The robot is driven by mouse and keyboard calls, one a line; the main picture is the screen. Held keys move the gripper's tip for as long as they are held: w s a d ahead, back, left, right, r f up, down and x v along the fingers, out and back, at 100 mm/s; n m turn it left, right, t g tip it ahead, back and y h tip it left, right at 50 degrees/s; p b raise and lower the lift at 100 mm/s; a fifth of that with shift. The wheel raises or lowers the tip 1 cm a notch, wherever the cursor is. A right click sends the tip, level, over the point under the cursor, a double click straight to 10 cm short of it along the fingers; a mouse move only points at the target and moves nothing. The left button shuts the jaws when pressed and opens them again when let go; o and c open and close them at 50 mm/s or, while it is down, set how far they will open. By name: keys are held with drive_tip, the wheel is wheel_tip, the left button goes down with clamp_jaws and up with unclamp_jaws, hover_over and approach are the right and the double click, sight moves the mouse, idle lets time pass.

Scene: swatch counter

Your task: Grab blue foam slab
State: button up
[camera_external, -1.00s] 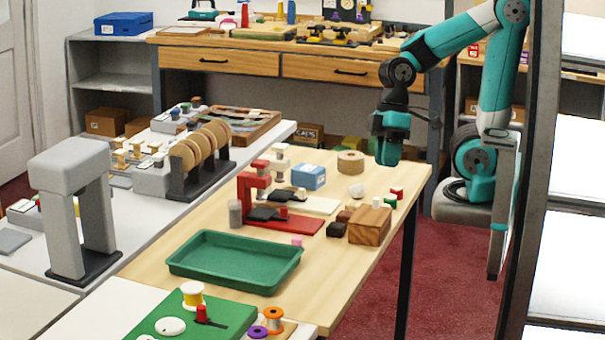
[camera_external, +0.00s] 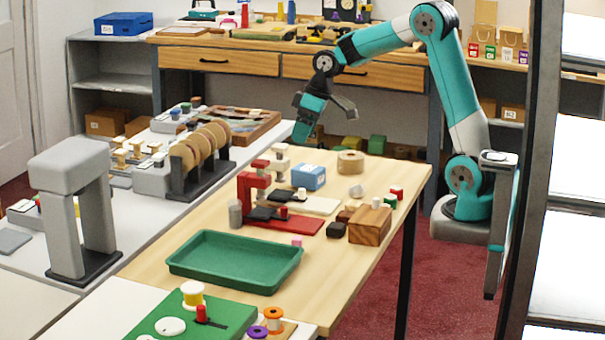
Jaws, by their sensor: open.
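A light blue block (camera_external: 309,178) with pale marks on its front sits on the wooden table (camera_external: 335,270), toward its far end. It is the only blue block I see on this table; I cannot tell from its look whether it is foam. My gripper (camera_external: 328,125) is in the air above and behind the block in the picture, clear of it. The jaws are spread and empty.
A red stand (camera_external: 252,195) and a pale post (camera_external: 280,160) stand left of the block. A green tray (camera_external: 235,262) is in front. A blue box (camera_external: 123,24) sits on the back shelf.

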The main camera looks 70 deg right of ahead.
drive_tip(key=w+d+f+m+h+b, duration=0.1)
drive_tip(key=w+d+f, duration=0.15)
drive_tip(key=d, duration=0.65)
drive_tip(key=w+d+f+m+h+b, duration=0.1)
drive_tip(key=w+d+f+m, duration=0.15)
drive_tip(key=d, duration=0.65)
drive_tip(key=t, duration=0.1)
approach(309, 168)
drive_tip(key=shift+m+h, duration=0.25)
drive_tip(key=shift+h, duration=0.15)
drive_tip(key=x, duration=0.6)
drive_tip(key=shift+a+f+p, duration=0.15)
drive_tip(key=shift+a+p, duration=0.2)
drive_tip(key=shift+a, duration=0.05)
drive_tip(key=shift+p+x, duration=0.5)
drive_tip(key=shift+x, duration=2.6)
drive_tip(key=shift+w, duration=0.1)
drive_tip(key=shift+c, duration=0.2)
drive_tip(key=c, duration=1)
